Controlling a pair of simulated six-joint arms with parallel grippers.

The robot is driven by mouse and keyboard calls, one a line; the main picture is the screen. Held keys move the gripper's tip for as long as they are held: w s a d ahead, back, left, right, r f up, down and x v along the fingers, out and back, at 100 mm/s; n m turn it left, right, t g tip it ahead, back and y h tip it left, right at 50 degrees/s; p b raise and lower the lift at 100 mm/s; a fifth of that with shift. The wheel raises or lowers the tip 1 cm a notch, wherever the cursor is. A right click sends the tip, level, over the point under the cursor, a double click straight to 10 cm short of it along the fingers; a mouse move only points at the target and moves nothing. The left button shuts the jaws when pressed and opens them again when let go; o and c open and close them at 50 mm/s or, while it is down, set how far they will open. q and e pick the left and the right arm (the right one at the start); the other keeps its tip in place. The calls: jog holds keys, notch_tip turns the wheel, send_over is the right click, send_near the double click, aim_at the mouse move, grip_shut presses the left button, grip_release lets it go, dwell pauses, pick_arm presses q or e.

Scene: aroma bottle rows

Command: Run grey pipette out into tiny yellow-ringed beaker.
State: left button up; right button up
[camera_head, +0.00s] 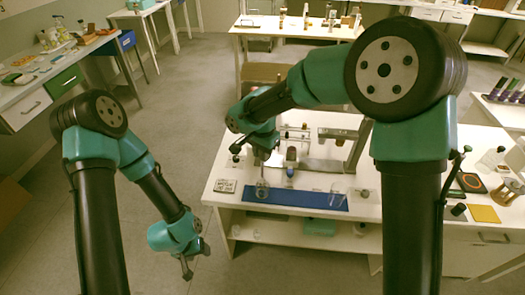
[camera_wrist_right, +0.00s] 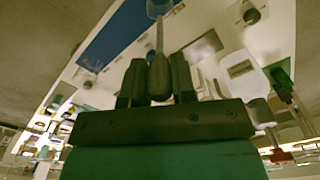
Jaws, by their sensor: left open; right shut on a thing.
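My right gripper (camera_head: 261,160) is shut on the grey pipette and holds it above the left part of the blue mat (camera_head: 300,197). In the right wrist view the pipette's grey bulb (camera_wrist_right: 159,76) sits between the fingers, and its thin stem (camera_wrist_right: 159,36) points at a clear glass beaker (camera_wrist_right: 157,9). That beaker also shows in the head view (camera_head: 262,190), below the gripper. I cannot tell whether the tip is inside it. A second clear glass (camera_head: 335,198) stands at the mat's right. No yellow ring is clear on either. My left gripper (camera_head: 194,265) is open and empty, left of the table.
A small printed sign (camera_head: 226,186) lies left of the mat. A grey metal stand (camera_head: 340,150) stands behind the mat. A small grey-topped item (camera_head: 364,193) is right of it. A yellow pad (camera_head: 483,213) lies on the table's right part.

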jog(key=shift+f, duration=1.65)
jog(key=shift+o, duration=0.4)
jog(key=c, duration=0.4)
dwell(0.3)
dwell(1.6)
jog(key=o, duration=0.3)
jog(key=shift+r, duration=0.1)
